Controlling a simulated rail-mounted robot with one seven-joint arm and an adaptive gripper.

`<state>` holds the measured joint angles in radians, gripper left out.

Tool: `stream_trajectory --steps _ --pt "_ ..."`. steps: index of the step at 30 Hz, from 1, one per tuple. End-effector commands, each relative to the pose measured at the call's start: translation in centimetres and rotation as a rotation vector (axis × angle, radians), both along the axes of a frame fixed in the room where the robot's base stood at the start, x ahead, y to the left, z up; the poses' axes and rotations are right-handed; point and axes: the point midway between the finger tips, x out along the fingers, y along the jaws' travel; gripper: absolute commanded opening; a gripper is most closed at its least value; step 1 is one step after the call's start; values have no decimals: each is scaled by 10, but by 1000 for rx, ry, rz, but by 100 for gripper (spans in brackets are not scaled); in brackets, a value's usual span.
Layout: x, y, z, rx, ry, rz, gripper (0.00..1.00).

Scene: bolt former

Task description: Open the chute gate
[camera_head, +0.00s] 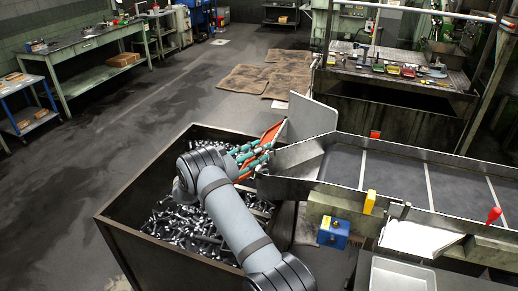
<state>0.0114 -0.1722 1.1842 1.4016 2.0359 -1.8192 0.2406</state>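The chute (390,180) is a dark sloping trough with metal side walls and pale cross strips, its left end over a bin. At that end a flat grey plate (311,118) stands upright, apparently the gate; I cannot tell whether it is open. An orange-red piece (273,132) lies against the plate's left side. My gripper (256,159), with teal and orange parts, is at the chute's left end, just below the orange-red piece. My wrist partly hides it. I cannot tell whether its fingers touch or hold anything.
A large dark bin (150,255) of loose bolts (185,222) lies below my arm. Along the chute's near side are a blue box (333,232), a yellow block (369,202) and a red knob (494,214). A grey tray (402,276) is at the lower right. Open floor lies left.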

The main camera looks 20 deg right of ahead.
Motion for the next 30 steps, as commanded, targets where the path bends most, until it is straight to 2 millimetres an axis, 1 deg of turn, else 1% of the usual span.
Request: stream_trajectory --steps 6,7,26,27,30 --pt "0 0 0 0 -1 0 40" --pt "0 0 0 0 -1 0 38" --pt "1 0 1 -2 -3 2 2" --pt "1 0 1 -2 -3 2 0" --pt "1 0 2 -1 -4 2 0"
